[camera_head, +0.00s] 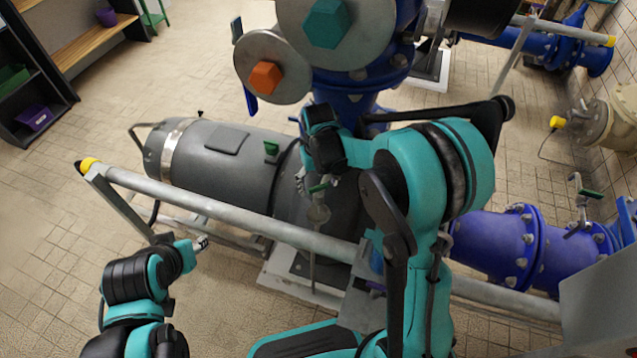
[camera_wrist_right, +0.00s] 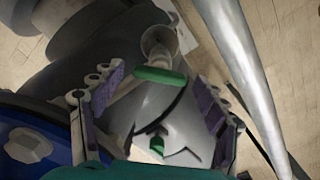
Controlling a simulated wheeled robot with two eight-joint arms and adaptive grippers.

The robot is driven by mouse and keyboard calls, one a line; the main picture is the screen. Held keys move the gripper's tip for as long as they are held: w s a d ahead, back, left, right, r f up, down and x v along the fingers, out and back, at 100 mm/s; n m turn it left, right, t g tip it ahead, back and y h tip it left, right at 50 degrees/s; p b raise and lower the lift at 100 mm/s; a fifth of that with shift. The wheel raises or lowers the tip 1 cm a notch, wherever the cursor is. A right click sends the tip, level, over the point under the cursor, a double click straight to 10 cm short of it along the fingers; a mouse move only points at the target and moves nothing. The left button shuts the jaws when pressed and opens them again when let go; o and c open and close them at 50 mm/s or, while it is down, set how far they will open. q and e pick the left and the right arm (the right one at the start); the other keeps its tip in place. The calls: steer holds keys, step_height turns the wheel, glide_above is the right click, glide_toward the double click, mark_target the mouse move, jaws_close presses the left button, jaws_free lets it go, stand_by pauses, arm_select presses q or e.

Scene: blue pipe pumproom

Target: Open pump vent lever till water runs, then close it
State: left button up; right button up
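In the right wrist view the green lever (camera_wrist_right: 158,75) lies crosswise between the tips of my right gripper (camera_wrist_right: 161,82), in front of the funnel (camera_wrist_right: 158,42). Both purple-padded fingers stand apart, and I see no clear grip on the lever. In the head view my right gripper (camera_head: 308,180) is partly hidden by its own wrist. My left gripper (camera_head: 201,243) is small, at the lower left, away from the lever. I see no running water.
A grey rail (camera_head: 220,219) with yellow ends crosses in front of the pump. The tiled floor at left is free.

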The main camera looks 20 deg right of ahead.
mark_target(318, 187)
step_height(318, 187, up, 8)
steer(key=shift+f, duration=0.25)
stand_by(0.4)
stand_by(0.9)
